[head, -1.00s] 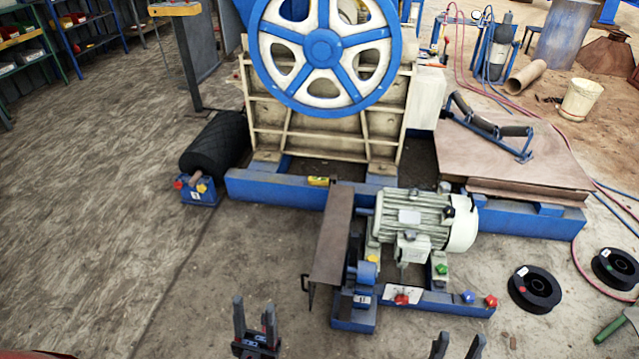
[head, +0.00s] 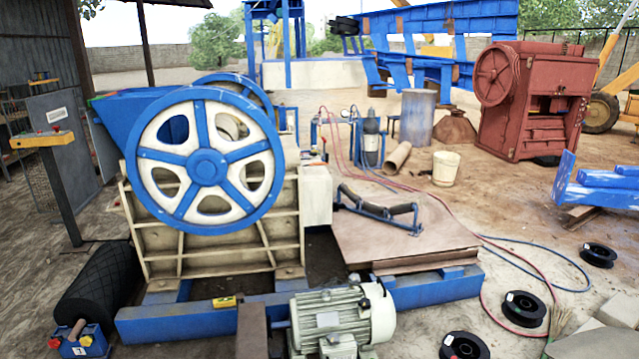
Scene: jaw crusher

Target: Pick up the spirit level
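A small yellow bar (head: 226,301), which may be the spirit level, lies on top of the blue base beam (head: 175,323) in front of the jaw crusher (head: 208,166). It is too small to make out any vials. Neither of my grippers is in the head view.
A grey-white motor (head: 330,318) stands at the bottom centre, in front of the beam. A black roll (head: 98,290) lies at the left. Brown sheets (head: 400,235) lie right of the crusher. Black spools (head: 525,308) and red and blue hoses lie on the right-hand ground.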

